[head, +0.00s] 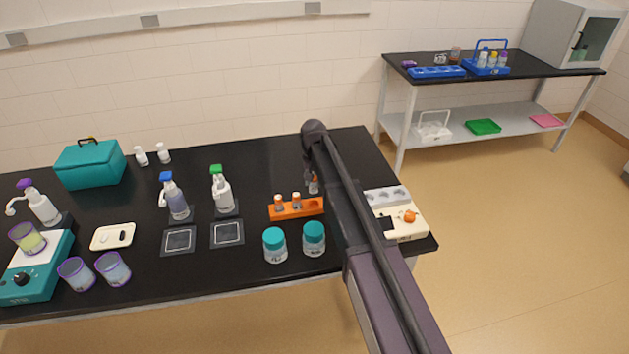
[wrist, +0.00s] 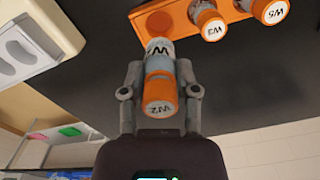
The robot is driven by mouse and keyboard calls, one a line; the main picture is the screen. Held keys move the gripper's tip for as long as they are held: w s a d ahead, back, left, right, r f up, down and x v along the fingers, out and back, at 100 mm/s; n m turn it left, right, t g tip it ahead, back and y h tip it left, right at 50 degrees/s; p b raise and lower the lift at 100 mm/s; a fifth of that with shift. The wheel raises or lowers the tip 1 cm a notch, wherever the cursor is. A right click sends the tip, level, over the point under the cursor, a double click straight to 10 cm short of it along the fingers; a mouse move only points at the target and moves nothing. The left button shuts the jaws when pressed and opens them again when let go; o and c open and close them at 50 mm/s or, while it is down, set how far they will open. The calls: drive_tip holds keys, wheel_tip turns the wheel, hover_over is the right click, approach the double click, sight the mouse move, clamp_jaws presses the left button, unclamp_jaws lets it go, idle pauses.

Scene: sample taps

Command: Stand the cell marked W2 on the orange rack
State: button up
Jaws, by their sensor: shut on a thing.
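The cell marked W2 (wrist: 160,92) has an orange cap and a clear body with a white label. My gripper (wrist: 159,76) is shut on it, with a finger on each side, and its cap faces the wrist camera. In the head view the held cell (head: 314,186) is just behind the right end of the orange rack (head: 312,207). The rack (wrist: 141,20) also shows in the wrist view, with a bare round spot at its end by the cell's base. I cannot tell whether cell and rack touch. Cells W3 (wrist: 209,22) and W5 (wrist: 270,10) stand on the rack.
Two teal-lidded jars (head: 275,246) stand in front of the rack. A cream device (head: 404,225) and a grey holder with wells (head: 386,196) are to the right. Spray bottles (head: 221,193) and dark square pads (head: 227,234) are to the left. The black table behind the rack is mostly clear.

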sight(314, 192)
drive_tip(key=shift+f, duration=0.15)
drive_tip(key=shift+f+b, duration=2.25)
drive_tip(key=shift+b, duration=0.1)
drive_tip(key=shift+f, duration=0.25)
drive_tip(key=shift+f+b, duration=0.5)
drive_tip(key=shift+b, duration=0.25)
drive_tip(key=shift+f, duration=0.15)
drive_tip(key=shift+f+b, duration=0.65)
drive_tip(key=shift+b, duration=0.1)
drive_tip(key=o, duration=1.1)
drive_tip(key=shift+c, duration=0.2)
